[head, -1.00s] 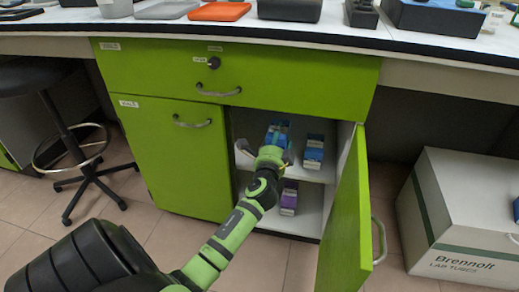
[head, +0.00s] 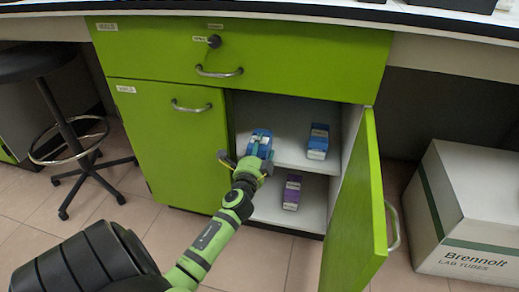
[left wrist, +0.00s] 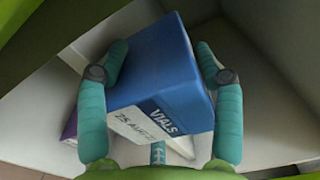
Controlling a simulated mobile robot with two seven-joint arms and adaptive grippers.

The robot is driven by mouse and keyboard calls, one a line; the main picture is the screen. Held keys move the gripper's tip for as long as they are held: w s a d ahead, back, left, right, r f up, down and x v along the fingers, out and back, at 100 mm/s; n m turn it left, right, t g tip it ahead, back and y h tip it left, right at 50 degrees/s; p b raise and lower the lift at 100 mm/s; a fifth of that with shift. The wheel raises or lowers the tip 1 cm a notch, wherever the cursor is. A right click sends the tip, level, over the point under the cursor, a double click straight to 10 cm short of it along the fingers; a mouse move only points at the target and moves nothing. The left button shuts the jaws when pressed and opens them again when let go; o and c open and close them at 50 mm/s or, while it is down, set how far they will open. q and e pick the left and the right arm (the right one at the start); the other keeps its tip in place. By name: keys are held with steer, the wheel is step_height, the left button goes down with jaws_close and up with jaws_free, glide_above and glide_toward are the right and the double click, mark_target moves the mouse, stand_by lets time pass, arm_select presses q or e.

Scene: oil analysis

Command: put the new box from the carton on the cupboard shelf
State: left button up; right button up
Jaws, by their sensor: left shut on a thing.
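A blue box (head: 260,138) is between the fingers of my left gripper (head: 252,158), inside the open cupboard at the upper shelf (head: 283,150). In the left wrist view the held box (left wrist: 165,65) is tilted and shows the label "VIALS", with a finger on each side. I cannot tell whether its underside touches the shelf. A second blue box (head: 318,141) stands apart to its right on the same shelf. A purple box (head: 291,192) stands on the lower shelf. The white carton (head: 470,205), marked "Brennolt LAB TUBES", is on the floor at the right. My right gripper is not in view.
The green cupboard door (head: 355,205) stands open to the right of the arm. A closed green door (head: 170,150) is at the left, under a drawer (head: 240,58). A black stool (head: 40,62) stands at the far left. The floor before the cupboard is clear.

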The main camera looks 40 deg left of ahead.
arm_select(q)
steer(key=shift+f, duration=0.1)
steer(key=o, duration=1.4)
